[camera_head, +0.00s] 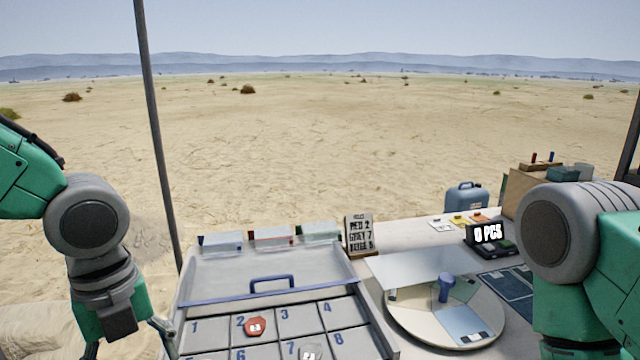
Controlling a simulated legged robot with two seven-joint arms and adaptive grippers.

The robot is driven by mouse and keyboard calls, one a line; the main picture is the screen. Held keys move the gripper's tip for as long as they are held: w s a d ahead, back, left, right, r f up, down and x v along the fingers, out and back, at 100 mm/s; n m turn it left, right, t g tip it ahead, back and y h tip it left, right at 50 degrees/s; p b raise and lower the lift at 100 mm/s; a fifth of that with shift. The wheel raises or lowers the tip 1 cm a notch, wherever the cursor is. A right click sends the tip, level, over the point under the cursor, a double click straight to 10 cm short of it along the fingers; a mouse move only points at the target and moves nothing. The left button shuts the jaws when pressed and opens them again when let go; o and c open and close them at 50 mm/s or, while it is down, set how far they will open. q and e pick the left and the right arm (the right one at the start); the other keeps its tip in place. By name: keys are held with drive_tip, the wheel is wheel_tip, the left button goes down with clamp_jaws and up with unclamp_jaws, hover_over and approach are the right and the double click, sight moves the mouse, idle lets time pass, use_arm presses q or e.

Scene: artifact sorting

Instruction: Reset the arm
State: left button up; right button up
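My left arm comes down at the left edge, and its gripper (128,346) is at the bottom left, beside the numbered tray (190,285). Its fingers are spread apart, with the lower parts cut off by the frame, and I see nothing between them. My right arm (575,235) fills the right edge, bent downward; its gripper is below the picture. In the tray, a red piece (255,327) with a small white label lies in compartment 2. A pale grey piece (311,353) lies in compartment 7, partly cut off by the bottom edge.
A round turntable (400,326) with a blue knob (446,287) stands right of the tray. A sign (358,233) stands behind. A display (487,235) reads 0 PCS. A dark pole (158,130) rises near my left arm.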

use_arm(q)
drive_tip(key=s+d+f+n+g+h+b, duration=0.15)
drive_tip(key=s+f+n, duration=0.25)
drive_tip(key=f+n, duration=0.65)
drive_tip(key=s+d+f+n+h+b, duration=0.1)
drive_tip(key=s+f+n+b, duration=0.3)
drive_tip(key=f, duration=1.1)
drive_tip(key=s+a+f+n+t+y+b, duration=0.1)
drive_tip(key=s+a+f+n, duration=0.2)
drive_tip(key=f+n, duration=0.3)
drive_tip(key=s+a+f+n+t+y, duration=0.1)
drive_tip(key=s+a+f+n+y, duration=0.1)
drive_tip(key=s+a+f+n, duration=0.2)
wheel_tip(320, 180, down, 3)
drive_tip(key=s+n, duration=0.1)
drive_tip(key=n, duration=0.1)
drive_tip(key=shift+a+r+n+b, duration=0.2)
drive_tip(key=shift+a+n+b, duration=0.1)
drive_tip(key=shift+n+b, duration=0.1)
